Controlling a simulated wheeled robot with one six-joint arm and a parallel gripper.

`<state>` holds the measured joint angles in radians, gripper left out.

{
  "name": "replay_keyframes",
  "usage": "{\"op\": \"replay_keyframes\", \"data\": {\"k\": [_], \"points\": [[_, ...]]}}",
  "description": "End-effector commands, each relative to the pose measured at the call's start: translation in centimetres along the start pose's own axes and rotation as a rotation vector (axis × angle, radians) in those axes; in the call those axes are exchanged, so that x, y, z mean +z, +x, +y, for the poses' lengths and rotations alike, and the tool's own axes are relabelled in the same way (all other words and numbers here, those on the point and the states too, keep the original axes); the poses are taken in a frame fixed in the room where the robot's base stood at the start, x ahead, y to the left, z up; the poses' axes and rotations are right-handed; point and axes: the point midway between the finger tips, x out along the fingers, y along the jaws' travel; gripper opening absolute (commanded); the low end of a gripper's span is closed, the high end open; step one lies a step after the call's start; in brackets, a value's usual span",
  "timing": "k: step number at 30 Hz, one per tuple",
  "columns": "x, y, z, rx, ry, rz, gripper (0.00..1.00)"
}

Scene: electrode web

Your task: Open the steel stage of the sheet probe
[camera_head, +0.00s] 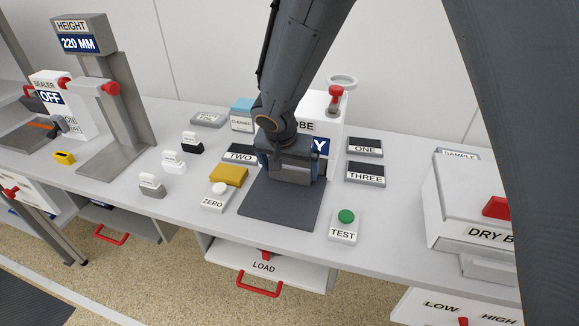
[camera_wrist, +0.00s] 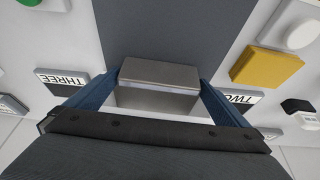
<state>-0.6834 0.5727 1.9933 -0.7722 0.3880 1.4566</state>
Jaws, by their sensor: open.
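The sheet probe (camera_head: 328,116) is a white box behind my gripper; my arm covers part of its label and dark blue display. My gripper (camera_head: 291,168) points down in front of it, over the back part of a dark grey pad (camera_head: 275,210). In the wrist view a plain steel block (camera_wrist: 160,73), which looks like the stage, lies between the two blue fingers of my gripper (camera_wrist: 168,78). The fingers stand apart, one at each side of the block; I cannot tell whether they touch it. The block's lower side is hidden by my gripper.
Plates TWO (camera_head: 240,154), ONE (camera_head: 365,147) and THREE (camera_head: 365,173) flank the probe. A yellow block (camera_head: 229,175), the ZERO button (camera_head: 219,190) and the green TEST button (camera_head: 346,217) stand near the pad. The pad's front is clear.

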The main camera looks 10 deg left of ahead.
Motion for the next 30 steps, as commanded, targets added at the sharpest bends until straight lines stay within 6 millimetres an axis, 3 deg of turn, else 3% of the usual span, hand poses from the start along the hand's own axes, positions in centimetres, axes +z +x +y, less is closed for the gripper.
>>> {"op": "replay_keyframes", "data": {"k": [7,15,22,30], "points": [[0.0,0.0,0.0,0.0,0.0,0.0,0.98],[0.0,0.0,0.0,-0.001,0.0,0.0,0.53],[1.1,-0.4,-0.3,-0.004,-0.003,0.002,0.54],[5.1,-1.9,-0.4,-0.007,-0.004,0.003,0.54]]}}
